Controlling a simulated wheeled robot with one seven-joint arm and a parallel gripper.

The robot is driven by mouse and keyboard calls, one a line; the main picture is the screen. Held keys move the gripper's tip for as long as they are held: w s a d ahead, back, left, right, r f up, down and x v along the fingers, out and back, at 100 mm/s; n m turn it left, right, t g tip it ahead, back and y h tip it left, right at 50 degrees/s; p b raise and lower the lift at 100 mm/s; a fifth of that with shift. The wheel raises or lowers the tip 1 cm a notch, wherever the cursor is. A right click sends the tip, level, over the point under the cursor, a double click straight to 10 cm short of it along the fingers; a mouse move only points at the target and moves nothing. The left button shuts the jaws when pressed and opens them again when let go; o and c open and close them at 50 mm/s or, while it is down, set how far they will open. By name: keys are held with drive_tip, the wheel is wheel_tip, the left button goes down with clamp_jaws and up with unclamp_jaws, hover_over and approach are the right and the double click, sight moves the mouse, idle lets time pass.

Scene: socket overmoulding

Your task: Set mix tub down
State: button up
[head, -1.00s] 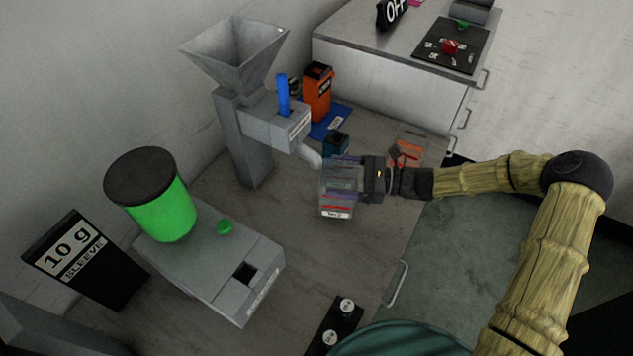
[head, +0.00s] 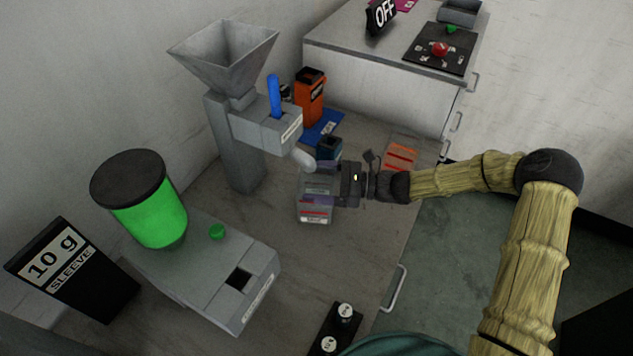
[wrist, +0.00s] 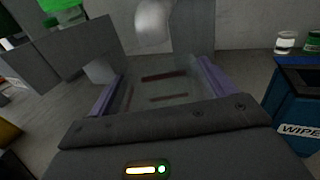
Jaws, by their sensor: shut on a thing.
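The mix tub (head: 315,205) is a clear, squarish tub with red marks and a white label low on its near side. In the head view it is at the worktop below the spout of the hopper machine; I cannot tell whether its base touches the surface. My gripper (head: 335,185) reaches in from the right and is shut on the tub. In the wrist view the tub (wrist: 165,88) shows between purple finger pads, with dark red marks on its walls. The tub's contents are not clear.
The grey hopper machine (head: 235,120) with a blue lever stands behind the tub. A blue wipes box (wrist: 292,105) is close on the right in the wrist view. A grey dispenser (head: 205,265) with a green jar stands front left. Bare worktop (head: 325,255) lies in front.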

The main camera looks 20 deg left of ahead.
drive_tip(key=shift+s+a, duration=0.15)
drive_tip(key=shift+a, duration=0.05)
drive_tip(key=o, duration=1.3)
drive_tip(key=shift+f, duration=0.15)
drive_tip(key=shift+c, duration=0.2)
drive_tip(key=shift+w, duration=0.2)
drive_tip(key=shift+d, duration=0.25)
drive_tip(key=b+v, duration=0.1)
drive_tip(key=v, duration=1)
drive_tip(key=shift+d+r, duration=0.2)
drive_tip(key=shift+r, duration=0.05)
